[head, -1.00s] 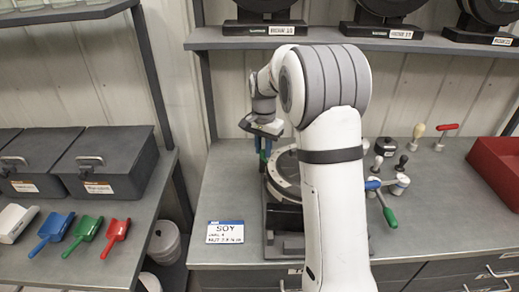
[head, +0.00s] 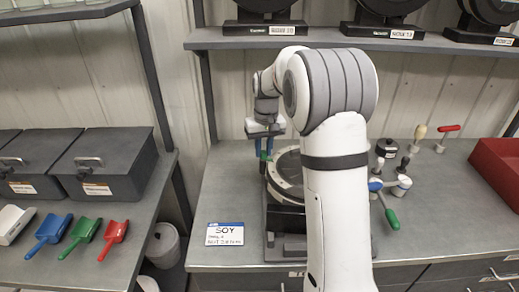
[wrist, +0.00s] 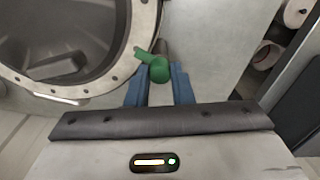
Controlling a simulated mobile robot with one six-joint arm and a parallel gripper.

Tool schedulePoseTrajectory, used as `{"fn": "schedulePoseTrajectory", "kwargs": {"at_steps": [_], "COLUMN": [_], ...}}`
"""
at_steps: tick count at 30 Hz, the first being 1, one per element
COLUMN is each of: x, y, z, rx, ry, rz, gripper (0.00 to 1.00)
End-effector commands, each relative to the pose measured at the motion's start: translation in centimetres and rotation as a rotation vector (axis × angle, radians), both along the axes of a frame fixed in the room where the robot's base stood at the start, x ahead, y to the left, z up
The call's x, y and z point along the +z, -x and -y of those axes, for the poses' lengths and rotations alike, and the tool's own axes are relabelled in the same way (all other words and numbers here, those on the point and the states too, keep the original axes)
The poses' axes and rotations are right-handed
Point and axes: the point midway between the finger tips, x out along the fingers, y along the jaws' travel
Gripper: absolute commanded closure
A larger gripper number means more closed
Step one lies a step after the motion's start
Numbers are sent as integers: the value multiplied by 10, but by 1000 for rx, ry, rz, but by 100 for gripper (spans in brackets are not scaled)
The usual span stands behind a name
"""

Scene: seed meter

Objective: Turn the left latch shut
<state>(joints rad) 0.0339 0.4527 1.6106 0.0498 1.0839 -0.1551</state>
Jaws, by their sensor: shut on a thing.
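The left latch is a small green handle (wrist: 160,69) at the rim of the round seed meter housing (wrist: 98,89). In the head view the latch (head: 263,156) shows at the left side of the housing (head: 285,176). My gripper (wrist: 160,80) has blue fingers on either side of the green knob and is shut on it. In the head view my gripper (head: 264,148) points down at the latch. My arm hides the housing's right part. The exact contact at the fingertips is partly hidden.
A SOY card (head: 225,233) lies at the bench's front left. A shelf (head: 330,42) with dark discs runs behind.

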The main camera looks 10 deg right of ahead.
Motion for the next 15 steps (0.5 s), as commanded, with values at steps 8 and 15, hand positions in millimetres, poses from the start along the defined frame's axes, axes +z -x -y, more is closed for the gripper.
{"fn": "schedulePoseTrajectory", "kwargs": {"at_steps": [8, 15], "x": [-1, -1], "y": [1, 1], "z": [0, 0], "rx": [86, 105], "ry": [-5, -6], "rz": [-2, -1], "gripper": [100, 100]}}
